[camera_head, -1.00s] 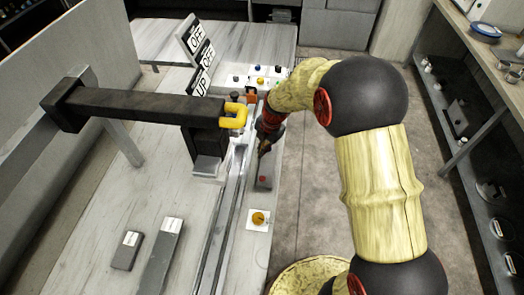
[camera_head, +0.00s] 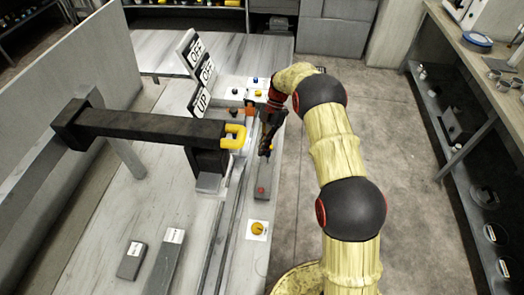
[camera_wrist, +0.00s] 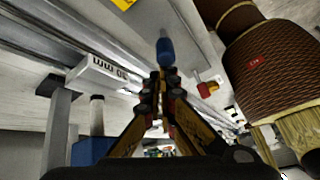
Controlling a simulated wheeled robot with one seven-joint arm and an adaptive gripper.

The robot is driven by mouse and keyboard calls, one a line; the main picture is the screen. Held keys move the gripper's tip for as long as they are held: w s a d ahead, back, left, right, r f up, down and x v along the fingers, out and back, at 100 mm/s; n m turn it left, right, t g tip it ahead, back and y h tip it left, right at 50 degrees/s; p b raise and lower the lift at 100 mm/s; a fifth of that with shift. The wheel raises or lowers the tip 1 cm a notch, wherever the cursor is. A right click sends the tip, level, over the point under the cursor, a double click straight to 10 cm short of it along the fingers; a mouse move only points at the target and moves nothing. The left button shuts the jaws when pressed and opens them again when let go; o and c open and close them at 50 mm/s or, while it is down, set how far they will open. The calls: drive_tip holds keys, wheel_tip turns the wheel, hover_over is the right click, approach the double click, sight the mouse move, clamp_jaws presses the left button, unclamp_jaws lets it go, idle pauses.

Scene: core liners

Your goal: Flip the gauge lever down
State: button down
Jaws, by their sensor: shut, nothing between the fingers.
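My gripper (camera_head: 266,152) points down beside the right edge of the bench, above a grey strip with a red button (camera_head: 261,190). In the wrist view its fingers (camera_wrist: 160,82) are together and empty. A short rod with a blue tip (camera_wrist: 165,50) stands just past the fingertips and may be the gauge lever; I cannot tell whether they touch. A block marked 50 MM (camera_wrist: 100,72) shows left of the fingers.
A dark beam with a yellow hook-like end (camera_head: 234,137) reaches over the metal rails (camera_head: 222,230) left of my gripper. A yellow knob on a white plate (camera_head: 257,229) is nearer. Grey blocks (camera_head: 132,261) lie front left. Open floor lies right, before a shelf (camera_head: 455,130).

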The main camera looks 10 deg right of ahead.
drive_tip(key=shift+w+r, duration=0.1)
drive_tip(key=shift+r, duration=0.05)
drive_tip(key=shift+r+p, duration=0.3)
drive_tip(key=shift+r, duration=0.4)
drive_tip(key=s+a+r, duration=0.2)
drive_tip(key=a, duration=0.1)
drive_tip(key=w+d+r+p, duration=0.1)
drive_tip(key=w+d+r, duration=0.3)
drive_tip(key=w+r, duration=0.2)
drive_tip(key=shift+d+r+p, duration=0.15)
drive_tip(key=shift+r+p, duration=0.05)
drive_tip(key=shift+p, duration=0.2)
idle(0.4)
